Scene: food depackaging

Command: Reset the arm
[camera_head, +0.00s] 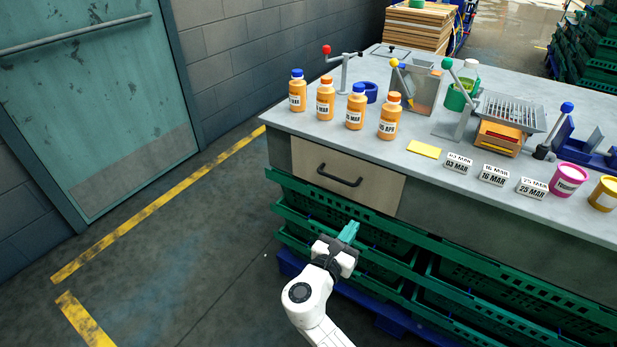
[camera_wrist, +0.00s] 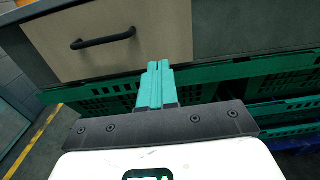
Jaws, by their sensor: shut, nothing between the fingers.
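My arm reaches up from the bottom of the head view, and my gripper (camera_head: 351,229) is in front of the workbench, below the drawer. Its teal fingers are together with nothing between them. The drawer (camera_head: 347,176) is closed, with a dark bar handle (camera_head: 340,175). The drawer also shows in the wrist view (camera_wrist: 150,45).
Green crates (camera_head: 345,215) are stacked under the workbench top (camera_head: 420,115). Several orange bottles (camera_head: 356,108), date blocks (camera_head: 493,175) and a yellow card (camera_head: 424,149) stand or lie on it. The floor (camera_head: 190,255) left of my arm is clear up to the teal door (camera_head: 95,95).

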